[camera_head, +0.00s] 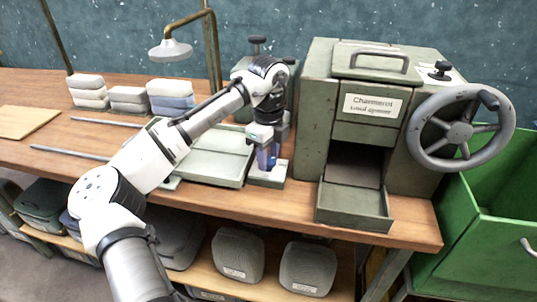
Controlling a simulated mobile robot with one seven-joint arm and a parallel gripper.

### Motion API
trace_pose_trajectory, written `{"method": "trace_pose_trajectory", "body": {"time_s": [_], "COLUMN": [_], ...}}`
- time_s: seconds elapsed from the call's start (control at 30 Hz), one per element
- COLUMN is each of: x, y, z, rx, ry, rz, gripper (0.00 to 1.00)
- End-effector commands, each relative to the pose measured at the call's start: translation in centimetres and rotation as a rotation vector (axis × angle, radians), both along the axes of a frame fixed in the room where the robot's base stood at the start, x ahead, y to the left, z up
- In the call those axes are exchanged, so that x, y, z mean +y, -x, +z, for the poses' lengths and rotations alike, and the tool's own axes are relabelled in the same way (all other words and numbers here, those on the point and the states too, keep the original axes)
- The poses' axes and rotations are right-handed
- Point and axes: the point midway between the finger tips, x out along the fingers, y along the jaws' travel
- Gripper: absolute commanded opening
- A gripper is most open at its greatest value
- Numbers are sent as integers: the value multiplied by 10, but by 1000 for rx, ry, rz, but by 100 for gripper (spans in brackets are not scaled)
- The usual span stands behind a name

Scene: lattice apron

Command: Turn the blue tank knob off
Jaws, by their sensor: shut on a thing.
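My white arm reaches in from the lower left, and my gripper (268,160) points down at the middle of the wooden bench. It is shut on a small blue part (264,159), mostly hidden between the fingers. The blue part stands over a grey-green base block (266,181) with a small pale label. I cannot tell the knob's shape or which way it is turned, because the gripper covers it.
A green machine (315,110) with a grey handwheel (462,128) and an open front tray (353,207) stands close at the right. A shallow green tray (215,165) lies left of the gripper. A lamp-like head (170,50) hangs behind my arm.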

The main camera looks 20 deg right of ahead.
Motion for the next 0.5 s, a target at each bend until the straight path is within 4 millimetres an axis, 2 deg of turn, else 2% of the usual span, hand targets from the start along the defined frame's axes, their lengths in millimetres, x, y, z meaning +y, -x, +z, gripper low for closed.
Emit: {"method": "trace_pose_trajectory", "body": {"time_s": [0.27, 0.5], "x": [0, -1], "y": [0, 1], "z": [3, 5], "rx": [3, 5], "ry": [2, 2], "rz": [103, 298], "gripper": [13, 13]}}
